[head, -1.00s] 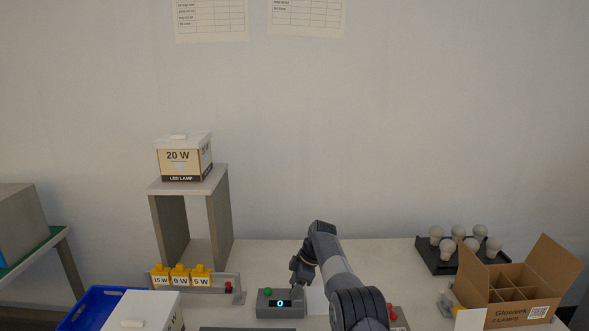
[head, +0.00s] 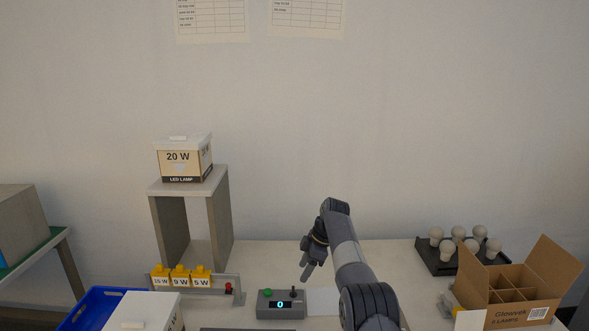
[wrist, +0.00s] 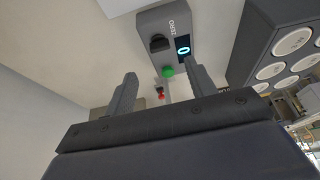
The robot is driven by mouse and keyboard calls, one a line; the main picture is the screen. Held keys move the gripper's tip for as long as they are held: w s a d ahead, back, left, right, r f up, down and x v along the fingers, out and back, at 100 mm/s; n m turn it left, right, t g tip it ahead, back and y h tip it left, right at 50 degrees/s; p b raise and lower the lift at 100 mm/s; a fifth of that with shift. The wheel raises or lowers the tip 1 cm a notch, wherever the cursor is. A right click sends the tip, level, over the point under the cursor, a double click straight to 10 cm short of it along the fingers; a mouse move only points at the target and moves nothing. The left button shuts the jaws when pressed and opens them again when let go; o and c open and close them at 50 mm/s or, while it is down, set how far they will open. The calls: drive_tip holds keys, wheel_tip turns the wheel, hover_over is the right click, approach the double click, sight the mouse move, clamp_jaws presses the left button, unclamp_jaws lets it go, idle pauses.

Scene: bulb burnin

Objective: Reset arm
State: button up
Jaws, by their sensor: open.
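My gripper (head: 308,270) hangs above the table, just above and to the right of the grey control box. In the wrist view my gripper (wrist: 160,90) shows two fingers spread apart with nothing between them. The control box (head: 281,308) has a green button (head: 267,293), a small black lever (head: 293,291) and a display reading 0. In the wrist view the control box (wrist: 160,30) lies beyond the fingertips, apart from them.
A shelf stand (head: 217,220) holds a 20 W lamp box (head: 184,160). A black tray (head: 430,262) of bulbs and an open divided carton (head: 515,290) are at right. The table's back middle is clear.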

sight(293, 289)
drive_tip(key=b+x, duration=0.1)
drive_tip(key=x, duration=0.7)
drive_tip(key=shift+a+f, duration=0.1)
drive_tip(key=shift+f, duration=0.1)
drive_tip(key=m+b, duration=0.1)
drive_tip(key=m, duration=0.1)
drive_tip(key=m+t+b, duration=0.1)
drive_tip(key=b, duration=0.1)
drive_tip(key=shift+s+m, duration=0.2)
drive_tip(key=shift+m, duration=0.2)
drive_tip(key=m+t+h, duration=0.1)
drive_tip(key=m, duration=0.3)
drive_tip(key=shift+s+r+t, duration=0.1)
drive_tip(key=shift+r+t, duration=0.05)
drive_tip(key=shift+t, duration=0.25)
drive_tip(key=m+p, duration=0.1)
drive_tip(key=m, duration=0.1)
drive_tip(key=m+t+h+p, duration=0.1)
drive_tip(key=m, duration=0.2)
drive_tip(key=shift+a+h, duration=0.15)
drive_tip(key=shift+h, duration=0.15)
drive_tip(key=shift+a+m+t+h+p, duration=0.15)
drive_tip(key=shift+m+h+p, duration=0.45)
drive_tip(key=shift+m, duration=0.65)
drive_tip(key=shift+d+m+t+h+p, duration=0.15)
drive_tip(key=shift+m+h+p, duration=0.15)
drive_tip(key=shift+m+p, duration=0.8)
drive_tip(key=shift+a+m, duration=0.1)
drive_tip(key=shift+m, duration=0.25)
drive_tip(key=shift+s, duration=0.1)
